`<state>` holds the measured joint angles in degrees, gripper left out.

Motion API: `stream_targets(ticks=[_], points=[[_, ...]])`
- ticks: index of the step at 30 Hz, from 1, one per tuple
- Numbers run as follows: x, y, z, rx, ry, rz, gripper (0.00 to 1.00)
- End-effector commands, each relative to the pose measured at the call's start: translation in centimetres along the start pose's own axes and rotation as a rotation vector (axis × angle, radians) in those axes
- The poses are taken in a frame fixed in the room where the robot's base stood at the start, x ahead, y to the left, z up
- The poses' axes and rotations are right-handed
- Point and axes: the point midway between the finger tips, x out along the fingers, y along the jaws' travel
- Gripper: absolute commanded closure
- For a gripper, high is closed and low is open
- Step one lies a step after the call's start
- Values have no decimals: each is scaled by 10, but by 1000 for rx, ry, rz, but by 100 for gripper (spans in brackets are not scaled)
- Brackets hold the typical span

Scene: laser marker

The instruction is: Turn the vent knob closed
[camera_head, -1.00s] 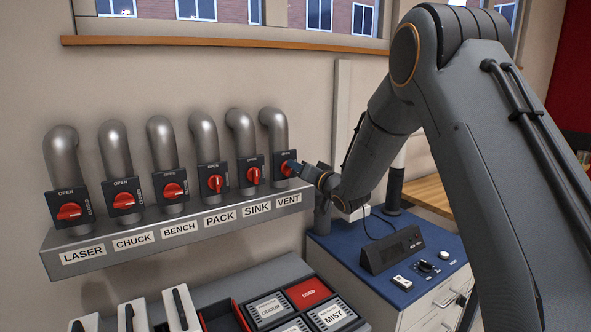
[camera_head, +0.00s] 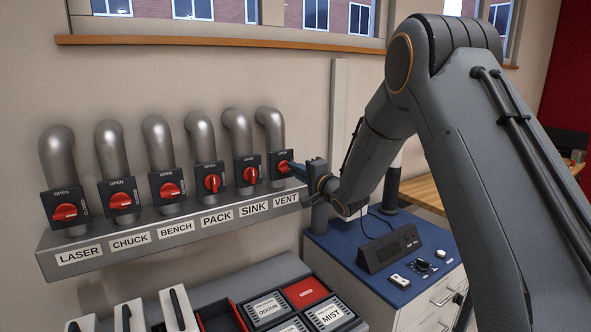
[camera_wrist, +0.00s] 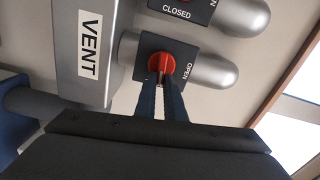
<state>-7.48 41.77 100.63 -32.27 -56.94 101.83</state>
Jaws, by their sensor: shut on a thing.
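The vent knob (camera_wrist: 161,62) is red on a dark plate at the right end of the row. The VENT label (camera_head: 285,202) is below it. In the wrist view my gripper (camera_wrist: 161,82) is shut on the knob's grip bar, with the fingers on either side. The OPEN mark (camera_wrist: 187,72) shows beside the knob; the plate's CLOSED mark is hidden by the fingers. The bar seems to run along the fingers, not toward OPEN, but its exact angle is partly hidden. In the head view my gripper (camera_head: 296,168) covers part of the knob.
The sink knob (camera_head: 250,174) and pack knob (camera_head: 212,184) stand upright; the bench knob (camera_head: 169,190), chuck knob (camera_head: 120,201) and laser knob (camera_head: 64,212) lie sideways. A grey ledge (camera_head: 150,248) runs below. A blue-topped cabinet (camera_head: 345,245) with a control box stands at the right.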

Motion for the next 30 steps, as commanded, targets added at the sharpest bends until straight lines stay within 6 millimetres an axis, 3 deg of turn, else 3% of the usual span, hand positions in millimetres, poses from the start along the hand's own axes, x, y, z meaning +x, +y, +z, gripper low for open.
stream_targets(ticks=[9,25,27,29,30], points=[[0,3,0,119,1,1,100],[-1,4,-1,142,1,1,100],[-1,4,-1,142,1,1,82],[-1,4,-1,142,1,1,72],[-1,3,-1,142,1,1,72]])
